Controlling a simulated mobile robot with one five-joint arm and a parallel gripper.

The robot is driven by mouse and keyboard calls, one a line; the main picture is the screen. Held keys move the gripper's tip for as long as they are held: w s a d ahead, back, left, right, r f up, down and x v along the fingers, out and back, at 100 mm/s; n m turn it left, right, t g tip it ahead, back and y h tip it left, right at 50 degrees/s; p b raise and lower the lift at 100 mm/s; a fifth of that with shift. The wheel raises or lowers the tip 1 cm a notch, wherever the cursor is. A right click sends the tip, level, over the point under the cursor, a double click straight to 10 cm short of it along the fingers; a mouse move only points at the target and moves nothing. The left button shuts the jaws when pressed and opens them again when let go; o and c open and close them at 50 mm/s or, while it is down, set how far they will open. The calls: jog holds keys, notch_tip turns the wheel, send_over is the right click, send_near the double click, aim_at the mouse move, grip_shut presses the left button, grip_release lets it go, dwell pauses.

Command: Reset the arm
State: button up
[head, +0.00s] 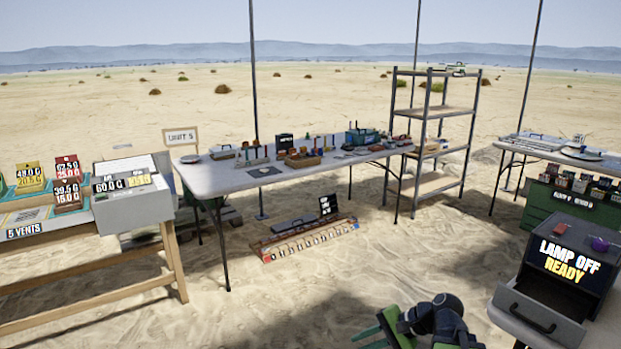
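My arm shows at the bottom of the head view, right of centre, in black and green. My gripper (378,332) is at its left end, with green prongs pointing left over the sand. The lower part of the gripper is cut off by the frame edge, so I cannot tell how far apart the fingers are. No object shows in it.
A dark box (570,262) reading "LAMP OFF READY" stands right of my arm, its drawer (538,318) pulled out. A long grey table (215,183) with many small items, metal shelves (440,112) and a wooden bench (90,262) stand farther off. Open sand lies between.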

jog(key=s+a+f+n+g+h, duration=0.3)
jog(key=a+f+n+h, duration=0.3)
jog(key=a+f, duration=0.1)
jog(key=d+n+h+p, duration=0.2)
jog(key=d+n+h, duration=0.1)
jog(key=d, duration=0.5)
notch_tip(320, 180, up, 21)
jog(key=p, duration=2)
jog(key=shift+s+a+r, duration=0.2)
jog(key=shift+s+a, duration=0.05)
